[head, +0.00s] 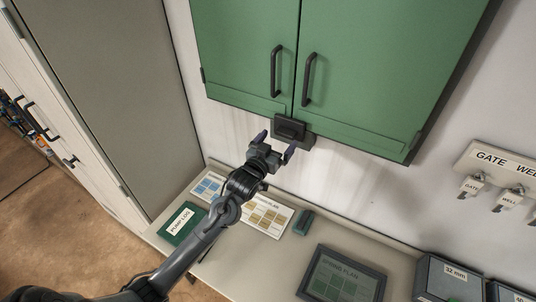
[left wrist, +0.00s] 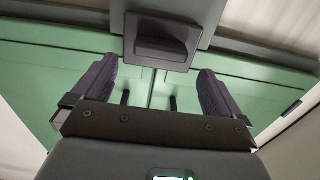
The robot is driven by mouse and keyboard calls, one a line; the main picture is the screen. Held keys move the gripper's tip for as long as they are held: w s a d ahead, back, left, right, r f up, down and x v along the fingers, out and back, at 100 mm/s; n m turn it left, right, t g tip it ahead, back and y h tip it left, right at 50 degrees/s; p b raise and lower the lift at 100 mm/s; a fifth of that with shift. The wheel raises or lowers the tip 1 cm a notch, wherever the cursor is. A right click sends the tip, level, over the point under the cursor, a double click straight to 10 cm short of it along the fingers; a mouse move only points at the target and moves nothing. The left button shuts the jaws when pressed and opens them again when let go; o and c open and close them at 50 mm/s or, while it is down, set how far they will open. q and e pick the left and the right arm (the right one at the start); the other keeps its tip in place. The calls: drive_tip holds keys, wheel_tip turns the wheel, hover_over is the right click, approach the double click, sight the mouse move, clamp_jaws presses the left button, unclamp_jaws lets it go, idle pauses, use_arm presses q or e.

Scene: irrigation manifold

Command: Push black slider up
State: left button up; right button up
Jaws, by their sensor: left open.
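The black slider (head: 290,129) is a small dark block on a grey plate at the bottom edge of the green cabinet, where its two doors meet. In the left wrist view the slider (left wrist: 160,47) shows at the top centre, beyond the fingers. My left gripper (head: 275,142) is just below the slider, with its two purple-grey fingers apart and nothing between them. In the left wrist view my left gripper (left wrist: 158,88) has one finger on each side, below the slider's picture position. I cannot tell whether it touches the slider. My right gripper is not in view.
The green cabinet (head: 240,45) has two dark handles above the slider. Below is a counter (head: 330,232) with a green pump log (head: 182,222), a chart, a dark tablet (head: 343,277) and grey boxes (head: 448,280). A key rack (head: 500,165) hangs at right.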

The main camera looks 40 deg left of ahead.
use_arm(q)
drive_tip(key=b+v, duration=0.1)
drive_tip(key=v, duration=0.5)
drive_tip(key=shift+s, duration=0.3)
drive_tip(key=s+d+f+m+g+h+p, duration=0.1)
drive_tip(key=s+d+f+g+p, duration=0.2)
drive_tip(key=s, duration=0.6)
drive_tip(key=s+d+f+m+g+h+p, duration=0.2)
drive_tip(key=s+d+f+g+p, duration=0.1)
drive_tip(key=s+d+g, duration=0.3)
drive_tip(key=s+d+f+m+g+h+p, duration=0.1)
drive_tip(key=s+d+f+g+p, duration=0.2)
drive_tip(key=s+d, duration=0.5)
drive_tip(key=s+g+p, duration=0.1)
drive_tip(key=s+p, duration=0.1)
drive_tip(key=s, duration=0.3)
drive_tip(key=shift+s+m+g+h, duration=0.2)
drive_tip(key=shift+m+g+h, duration=0.1)
drive_tip(key=shift+m+g, duration=0.1)
